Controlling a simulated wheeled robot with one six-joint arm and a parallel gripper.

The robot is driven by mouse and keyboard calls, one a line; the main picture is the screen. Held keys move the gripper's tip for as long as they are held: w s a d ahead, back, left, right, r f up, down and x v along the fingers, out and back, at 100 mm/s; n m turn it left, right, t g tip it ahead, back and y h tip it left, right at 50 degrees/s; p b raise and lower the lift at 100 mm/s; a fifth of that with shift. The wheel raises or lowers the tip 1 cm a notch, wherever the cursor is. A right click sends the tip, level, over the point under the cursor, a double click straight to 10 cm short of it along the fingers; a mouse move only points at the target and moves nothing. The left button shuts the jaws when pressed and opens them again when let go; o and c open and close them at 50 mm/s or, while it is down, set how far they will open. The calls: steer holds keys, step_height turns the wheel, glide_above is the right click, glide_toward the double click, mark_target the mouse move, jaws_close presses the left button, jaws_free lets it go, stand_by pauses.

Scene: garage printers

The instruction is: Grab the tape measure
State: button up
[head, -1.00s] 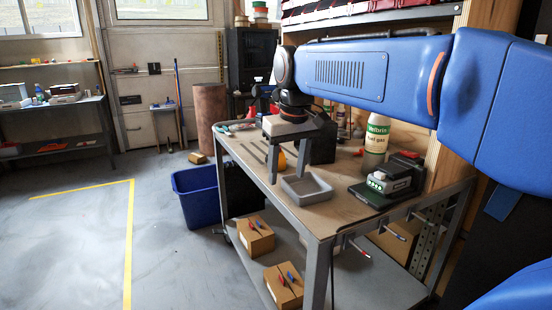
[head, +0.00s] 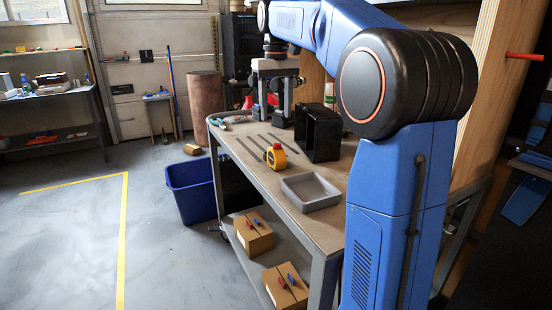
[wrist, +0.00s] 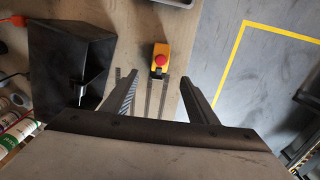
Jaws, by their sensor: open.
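The yellow tape measure (head: 275,157) stands on the workbench top near its left edge, in front of several thin dark strips. In the wrist view the tape measure (wrist: 160,60) shows yellow with a red round part, beyond and between the fingertips. My gripper (head: 273,113) is open and empty, pointing down over the far part of the bench, farther back than the tape measure. In the wrist view both fingers of my gripper (wrist: 160,78) are spread apart with nothing between them.
A black open bin (head: 318,135) stands right of the tape measure, and a grey tray (head: 311,192) lies nearer. Pliers (head: 230,119) lie at the far left corner. A blue tub (head: 193,190) stands on the floor beside the bench (head: 235,138).

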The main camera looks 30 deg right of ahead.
mark_target(276, 156)
step_height(276, 156, down, 16)
steer(key=shift+s+f, duration=0.1)
stand_by(0.6)
jaws_close()
steer(key=shift+r, duration=0.2)
